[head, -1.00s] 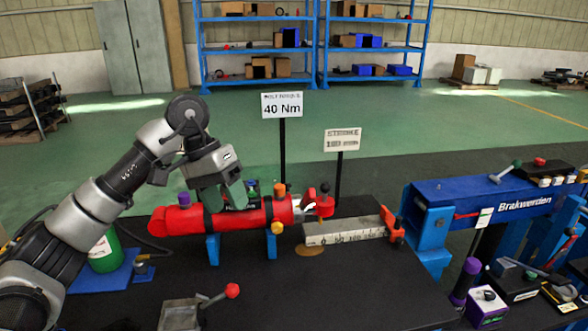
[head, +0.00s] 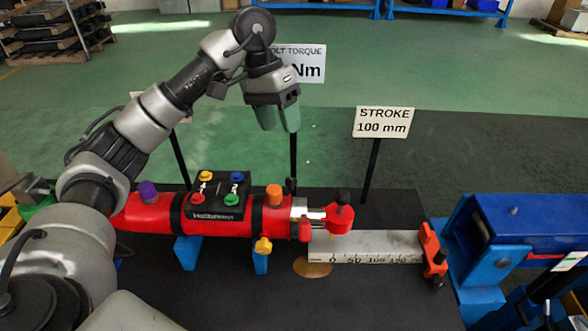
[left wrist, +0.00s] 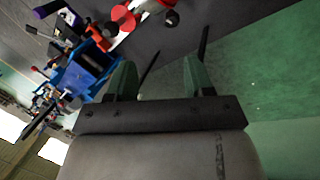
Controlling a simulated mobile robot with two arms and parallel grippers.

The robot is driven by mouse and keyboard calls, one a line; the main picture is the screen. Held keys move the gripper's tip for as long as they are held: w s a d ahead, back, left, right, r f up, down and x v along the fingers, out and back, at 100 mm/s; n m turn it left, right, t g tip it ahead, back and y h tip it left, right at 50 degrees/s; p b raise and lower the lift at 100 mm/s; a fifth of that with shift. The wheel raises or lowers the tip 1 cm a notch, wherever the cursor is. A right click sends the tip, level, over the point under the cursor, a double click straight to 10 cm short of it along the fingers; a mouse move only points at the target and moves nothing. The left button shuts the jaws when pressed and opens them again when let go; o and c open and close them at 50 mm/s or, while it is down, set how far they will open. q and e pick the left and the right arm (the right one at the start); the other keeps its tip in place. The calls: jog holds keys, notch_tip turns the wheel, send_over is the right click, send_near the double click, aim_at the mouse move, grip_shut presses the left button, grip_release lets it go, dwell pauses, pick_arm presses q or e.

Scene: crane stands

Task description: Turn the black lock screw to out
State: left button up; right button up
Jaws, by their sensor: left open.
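My left gripper (head: 278,120) is open and empty, raised in front of the torque sign, above and behind the red cylinder (head: 235,222). Its two green fingers (left wrist: 160,78) stand apart in the left wrist view, with nothing between them. A red clamp (head: 338,218) sits at the cylinder's rod end and carries a small black knob (head: 343,197) on top. An orange-red bracket (head: 430,245) at the scale's right end also has a dark knob (head: 436,283). I cannot tell for certain which is the lock screw. My right gripper is not in view.
A grey scale bar (head: 365,246) lies right of the cylinder. The stroke sign (head: 382,122) rises on a post behind the scale. A blue machine (head: 525,225) stands at right. The front of the black table is clear.

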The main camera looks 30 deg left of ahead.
pick_arm(q)
send_near(290, 178)
jog(key=f, duration=0.1)
jog(key=p+x, duration=0.1)
jog(key=x, duration=0.2)
jog(key=p+x, duration=0.1)
jog(key=x, duration=0.3)
jog(key=shift+s+d+f, duration=0.15)
jog(key=shift+s+d, duration=0.05)
jog(key=shift+d, duration=0.15)
jog(key=shift+d+f, duration=0.1)
jog(key=shift+f, duration=0.4)
jog(key=c, duration=0.9)
